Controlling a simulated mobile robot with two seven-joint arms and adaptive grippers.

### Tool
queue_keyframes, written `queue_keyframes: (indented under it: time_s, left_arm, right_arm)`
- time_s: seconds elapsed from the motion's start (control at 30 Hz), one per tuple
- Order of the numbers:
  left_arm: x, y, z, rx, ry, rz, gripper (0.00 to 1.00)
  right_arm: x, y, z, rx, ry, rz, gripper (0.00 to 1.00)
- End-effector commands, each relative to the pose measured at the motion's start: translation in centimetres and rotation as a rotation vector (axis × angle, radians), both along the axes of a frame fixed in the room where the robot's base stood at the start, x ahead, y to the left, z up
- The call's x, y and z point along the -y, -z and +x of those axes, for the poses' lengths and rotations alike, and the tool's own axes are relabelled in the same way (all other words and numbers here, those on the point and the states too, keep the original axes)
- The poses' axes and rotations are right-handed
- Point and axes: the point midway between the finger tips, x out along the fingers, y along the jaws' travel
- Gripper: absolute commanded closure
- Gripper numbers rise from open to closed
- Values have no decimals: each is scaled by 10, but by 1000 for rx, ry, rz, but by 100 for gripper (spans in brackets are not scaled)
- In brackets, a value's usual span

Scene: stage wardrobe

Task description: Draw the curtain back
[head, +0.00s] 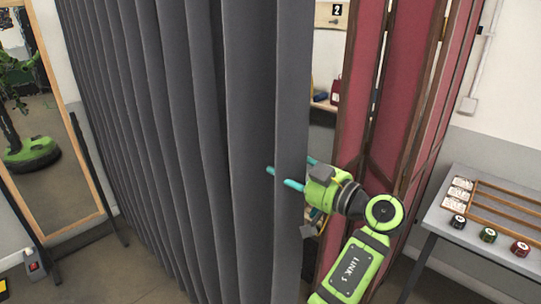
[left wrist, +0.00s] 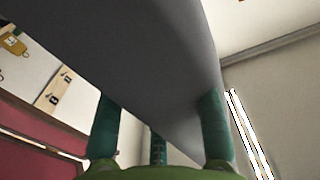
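The grey pleated curtain (head: 190,130) hangs drawn across the middle of the head view, its free edge on the right. My left gripper (head: 292,175), green with teal fingers, is at this free edge, at about mid-height in the picture. Some fingertips show in front of the cloth. In the left wrist view the curtain (left wrist: 130,50) fills the upper middle, between and beyond the teal fingers (left wrist: 160,130). The fingers stand wide apart, so the gripper is open; whether they touch the cloth I cannot tell. My right gripper is not in view.
A dark red folding screen (head: 400,85) stands right of the curtain, close to my arm. A grey table (head: 447,225) at the right holds a wooden rack and several small round items. A framed mirror (head: 60,190) stands at the left. Floor shows between mirror and curtain.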

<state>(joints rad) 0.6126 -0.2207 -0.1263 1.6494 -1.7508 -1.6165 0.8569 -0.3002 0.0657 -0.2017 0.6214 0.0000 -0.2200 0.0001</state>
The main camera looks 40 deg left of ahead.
Motion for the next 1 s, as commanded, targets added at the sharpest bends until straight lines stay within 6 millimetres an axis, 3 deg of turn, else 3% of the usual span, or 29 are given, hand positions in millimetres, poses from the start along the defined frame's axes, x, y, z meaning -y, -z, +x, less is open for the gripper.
queue_keyframes:
  time_s: [0.17, 0.33, 0.37, 0.43, 0.47, 0.77, 1.0]
  left_arm:
    - [4, 0, -1, 0, 0, 0, 61]
    - [4, 0, -1, 0, 0, -1, 61]
    - [4, 0, -1, 0, 0, -1, 65]
    - [4, 0, -1, 0, 0, -1, 93]
    - [4, 0, -1, 0, 0, -1, 100]
    - [1, 1, -1, 0, -2, -2, 100]
    - [-32, 5, 1, 3, -5, -2, 100]
  right_arm:
    - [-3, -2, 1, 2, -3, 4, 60]
    - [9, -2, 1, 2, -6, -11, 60]
    - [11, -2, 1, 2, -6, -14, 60]
    - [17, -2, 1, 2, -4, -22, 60]
    - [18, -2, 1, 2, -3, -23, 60]
    - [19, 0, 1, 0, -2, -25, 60]
    - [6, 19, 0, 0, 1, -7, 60]
